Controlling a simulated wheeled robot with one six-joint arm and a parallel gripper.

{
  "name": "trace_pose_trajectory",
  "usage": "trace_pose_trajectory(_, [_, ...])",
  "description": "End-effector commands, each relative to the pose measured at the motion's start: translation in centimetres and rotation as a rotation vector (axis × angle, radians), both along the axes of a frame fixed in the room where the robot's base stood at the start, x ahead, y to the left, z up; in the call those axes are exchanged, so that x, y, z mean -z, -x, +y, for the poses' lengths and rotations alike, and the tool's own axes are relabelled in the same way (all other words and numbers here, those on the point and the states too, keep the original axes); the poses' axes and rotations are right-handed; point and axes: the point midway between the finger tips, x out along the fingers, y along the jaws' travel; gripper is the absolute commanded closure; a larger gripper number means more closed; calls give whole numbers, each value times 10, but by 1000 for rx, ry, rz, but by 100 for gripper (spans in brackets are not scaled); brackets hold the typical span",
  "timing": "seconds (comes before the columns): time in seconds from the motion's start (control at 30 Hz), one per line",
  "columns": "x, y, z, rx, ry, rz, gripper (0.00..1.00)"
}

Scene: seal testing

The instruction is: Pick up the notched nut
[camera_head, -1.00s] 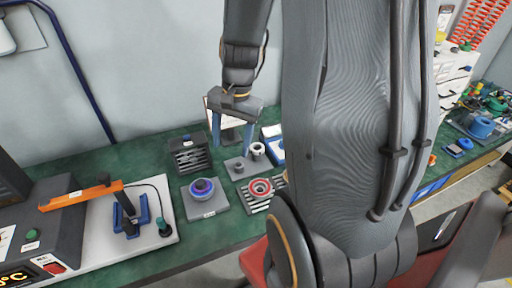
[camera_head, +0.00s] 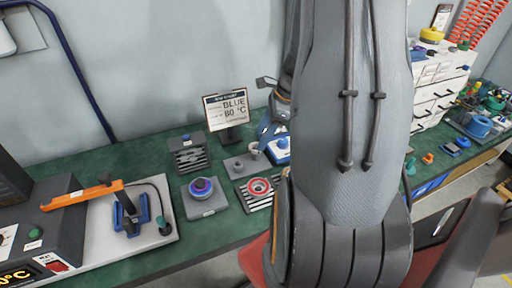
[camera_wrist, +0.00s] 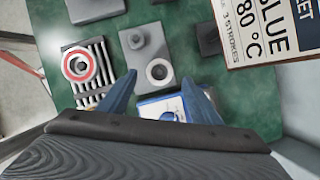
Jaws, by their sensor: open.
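My gripper (camera_wrist: 159,80) is open and empty, with its two blue fingers apart; in the head view (camera_head: 268,130) my arm hides much of it. A pale ring-shaped part with a dark hole (camera_wrist: 159,72) shows between the fingertips in the wrist view. It stands at the corner of a grey plate (camera_wrist: 150,48), which also carries a small dark round part (camera_wrist: 133,41). I cannot make out notches on either part.
A red ring fixture (camera_wrist: 78,65) sits on a slatted grey block beside the plate. A sign (camera_head: 226,108) reading "BLUE 80 °C" stands behind. A blue-purple round part on a grey base (camera_head: 204,196) and a black slotted block (camera_head: 188,155) are to the left.

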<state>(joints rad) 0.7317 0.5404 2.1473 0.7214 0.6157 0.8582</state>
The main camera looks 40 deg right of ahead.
Motion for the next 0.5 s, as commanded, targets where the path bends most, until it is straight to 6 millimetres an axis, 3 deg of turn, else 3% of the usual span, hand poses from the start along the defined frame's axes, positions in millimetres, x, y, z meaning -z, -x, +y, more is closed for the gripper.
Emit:
trace_pose_trajectory(0.23, [27, -6, 10, -1, -1, 1, 42])
trace_pose_trajectory(0.5, [32, -7, 11, -2, 0, 0, 42])
